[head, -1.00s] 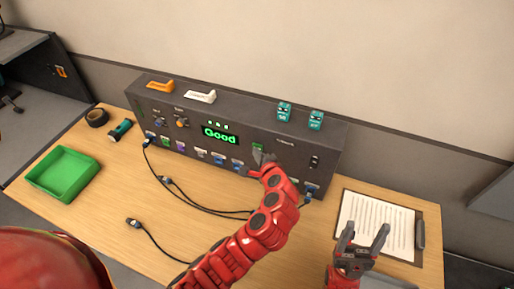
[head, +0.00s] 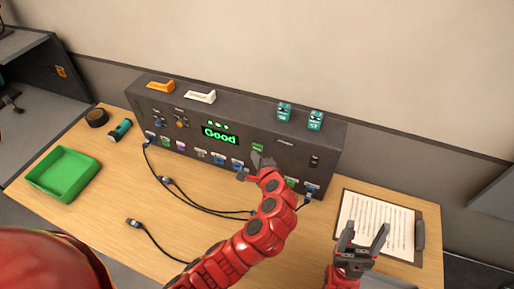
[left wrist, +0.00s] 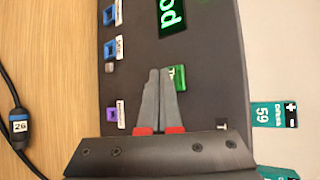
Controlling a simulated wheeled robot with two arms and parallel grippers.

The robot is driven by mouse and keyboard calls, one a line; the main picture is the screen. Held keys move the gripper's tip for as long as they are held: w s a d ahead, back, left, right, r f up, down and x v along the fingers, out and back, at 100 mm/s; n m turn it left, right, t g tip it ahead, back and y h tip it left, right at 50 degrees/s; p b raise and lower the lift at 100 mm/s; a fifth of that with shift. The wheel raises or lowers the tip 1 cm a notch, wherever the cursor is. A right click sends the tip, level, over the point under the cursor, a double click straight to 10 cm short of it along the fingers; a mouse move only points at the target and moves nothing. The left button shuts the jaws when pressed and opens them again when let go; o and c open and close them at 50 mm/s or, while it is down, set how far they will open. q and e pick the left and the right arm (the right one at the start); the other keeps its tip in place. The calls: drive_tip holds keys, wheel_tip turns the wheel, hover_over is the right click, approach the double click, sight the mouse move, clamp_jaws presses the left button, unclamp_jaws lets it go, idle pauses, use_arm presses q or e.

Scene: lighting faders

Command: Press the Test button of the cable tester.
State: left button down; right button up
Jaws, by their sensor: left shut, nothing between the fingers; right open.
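The cable tester (head: 290,148) is a long dark box at the back of the table, with a lit green display (head: 220,134) reading "Good". The green Test button (head: 258,147) is on its front face, right of the display. It also shows in the left wrist view (left wrist: 180,77), partly hidden behind a finger. My left gripper (head: 257,156) is shut and empty, its tips just below the button in the head view. In the left wrist view, the closed fingertips (left wrist: 157,72) overlap the button's edge; contact cannot be told. My right gripper (head: 366,228) is open over the clipboard's near edge.
Cables (head: 180,194) run along the tester's front to its ports. A green tray (head: 63,174), black tape roll (head: 97,117) and teal flashlight (head: 120,129) lie left. A clipboard (head: 400,215) lies right. Orange and white tags and two teal blocks (head: 284,112) sit on the tester.

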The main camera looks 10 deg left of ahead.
use_arm(q)
drive_tip(key=shift+s, duration=0.15)
drive_tip(key=s, duration=0.2)
drive_tip(key=s+a, duration=0.1)
drive_tip(key=s, duration=0.1)
drive_tip(key=shift+s, duration=0.35)
idle(0.6)
